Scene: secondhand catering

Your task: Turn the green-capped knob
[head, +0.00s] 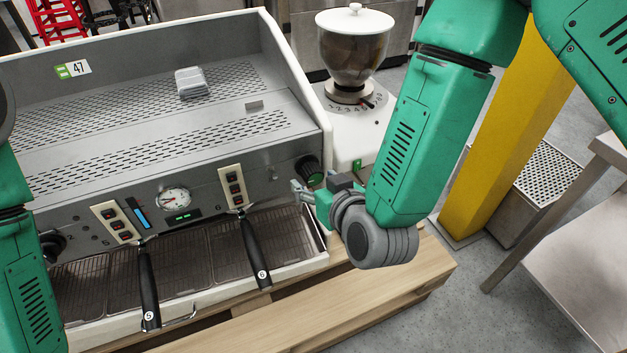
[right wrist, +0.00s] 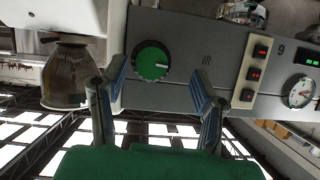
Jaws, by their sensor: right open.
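The green-capped knob (head: 309,169) is a black dial at the right end of the espresso machine's (head: 270,170) front panel. In the right wrist view its round green face (right wrist: 152,62) with a pale pointer mark shows clearly. My right gripper (head: 303,192) is open and empty in front of the panel, just below the knob in the head view. In the right wrist view its two blue-padded fingers (right wrist: 160,82) stand wide apart, with the knob's face seen between and slightly beyond their tips. I see no contact. My left gripper is out of view; only my left arm shows.
A second dark knob (head: 52,245) sits at the panel's left end. Two black-handled portafilters (head: 256,254) jut forward below the panel. A grinder with a glass hopper (head: 352,50) stands behind right. A wooden pallet (head: 400,280) lies under the machine; a metal table (head: 585,215) stands right.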

